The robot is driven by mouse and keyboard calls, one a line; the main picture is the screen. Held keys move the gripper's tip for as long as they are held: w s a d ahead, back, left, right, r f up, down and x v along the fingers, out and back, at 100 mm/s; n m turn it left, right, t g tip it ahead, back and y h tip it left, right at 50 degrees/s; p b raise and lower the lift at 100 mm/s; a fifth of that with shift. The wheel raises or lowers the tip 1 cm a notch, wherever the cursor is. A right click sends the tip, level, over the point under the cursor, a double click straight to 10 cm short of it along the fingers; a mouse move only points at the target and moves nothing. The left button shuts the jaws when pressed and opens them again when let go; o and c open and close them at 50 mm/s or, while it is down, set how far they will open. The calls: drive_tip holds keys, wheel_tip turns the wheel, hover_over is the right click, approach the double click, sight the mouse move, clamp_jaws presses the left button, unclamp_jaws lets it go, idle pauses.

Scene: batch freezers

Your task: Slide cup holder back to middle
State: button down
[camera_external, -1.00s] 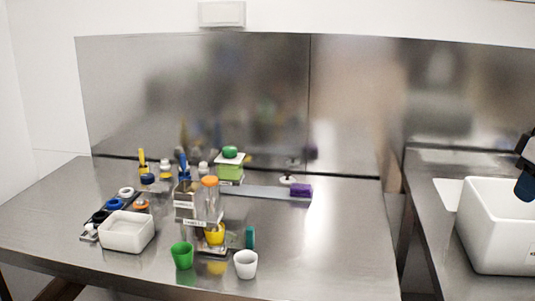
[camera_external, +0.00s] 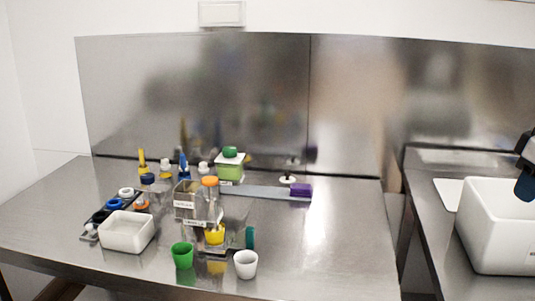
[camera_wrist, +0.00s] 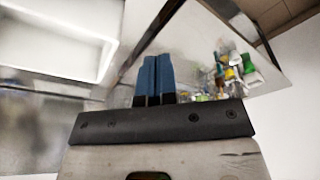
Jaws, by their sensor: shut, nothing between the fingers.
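A yellow cup (camera_external: 214,236) sits at the foot of the small clear-and-metal machine (camera_external: 186,205) on the left steel table. The low part around and under the cup may be the cup holder, but it is too small to tell its outline or whether it is off the middle. A teal round part (camera_external: 250,237) is just right of it. My gripper (camera_external: 524,186) is at the far right edge, by the white sink-like bin, well away from the machine. In the wrist view its blue fingers (camera_wrist: 154,78) are together and empty.
A green cup (camera_external: 182,256) and a white cup (camera_external: 245,264) stand in front of the machine. A white tray (camera_external: 127,232) is left. A grey bar with a purple end (camera_external: 301,190) reaches right. The white bin (camera_external: 497,235) is on the right counter. The left table's right side is clear.

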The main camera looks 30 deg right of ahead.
idle(0.3)
drive_tip(key=c, duration=1.5)
unclamp_jaws()
drive_tip(key=o, duration=0.4)
drive_tip(key=shift+w+r, duration=0.15)
drive_tip(key=shift+w, duration=0.3)
drive_tip(key=shift+o, duration=0.5)
drive_tip(key=w+a+r+n, duration=0.1)
drive_tip(key=w+a+n, duration=0.1)
drive_tip(key=w, duration=1.1)
drive_tip(key=shift+w+a+g, duration=0.3)
drive_tip(key=shift+w+a, duration=0.05)
drive_tip(key=shift+a, duration=0.2)
drive_tip(key=n+g, duration=0.2)
drive_tip(key=n, duration=0.5)
hover_over(251, 225)
wheel_tip(251, 225, down, 22)
drive_tip(key=shift+d, duration=0.15)
drive_tip(key=shift+w+f, duration=0.15)
drive_tip(key=shift+f, duration=0.15)
